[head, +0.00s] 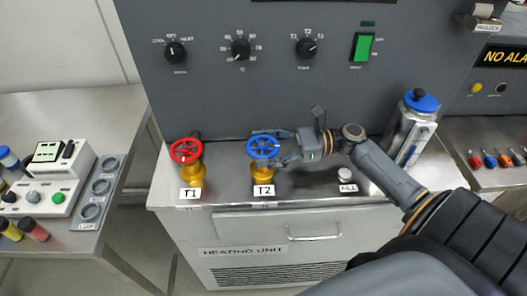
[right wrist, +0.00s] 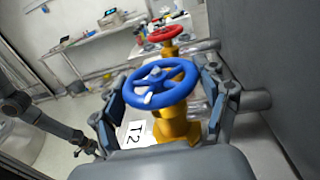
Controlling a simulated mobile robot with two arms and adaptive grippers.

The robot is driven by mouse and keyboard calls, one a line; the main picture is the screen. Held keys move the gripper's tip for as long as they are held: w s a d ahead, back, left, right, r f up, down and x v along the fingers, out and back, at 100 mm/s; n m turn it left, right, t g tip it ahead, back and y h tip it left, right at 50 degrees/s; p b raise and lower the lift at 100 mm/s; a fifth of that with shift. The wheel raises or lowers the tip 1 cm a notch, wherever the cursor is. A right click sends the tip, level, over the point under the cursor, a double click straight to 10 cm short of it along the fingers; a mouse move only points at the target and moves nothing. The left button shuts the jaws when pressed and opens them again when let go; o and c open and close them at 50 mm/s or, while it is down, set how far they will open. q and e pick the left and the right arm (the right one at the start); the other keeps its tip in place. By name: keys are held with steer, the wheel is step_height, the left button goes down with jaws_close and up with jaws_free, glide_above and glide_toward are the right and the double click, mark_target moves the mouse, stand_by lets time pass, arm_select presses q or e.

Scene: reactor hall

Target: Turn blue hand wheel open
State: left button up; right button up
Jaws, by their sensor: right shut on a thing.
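The blue hand wheel (head: 263,147) sits on a yellow valve body above the T2 label (head: 264,190) on the steel bench. My right gripper (head: 280,147) reaches it from the right with its fingers on either side of the wheel. In the right wrist view, the blue wheel (right wrist: 160,86) lies between the two fingers of the gripper (right wrist: 165,100), which is shut on it. The yellow valve body (right wrist: 176,126) shows below the wheel.
A red hand wheel (head: 186,151) on a similar valve stands to the left at T1. A grey canister with a blue cap (head: 420,101) stands right of my arm. A panel with dials (head: 240,49) and a green switch (head: 362,46) rises behind. A side table (head: 100,110) is at left.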

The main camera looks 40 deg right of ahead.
mark_target(263, 144)
steer(key=shift+n+g+y+b, duration=0.6)
steer(key=shift+n+g, duration=0.5)
steer(key=shift+g, duration=0.8)
steer(key=o, duration=1.2)
steer(key=shift+c, duration=0.2)
step_height(263, 144, up, 10)
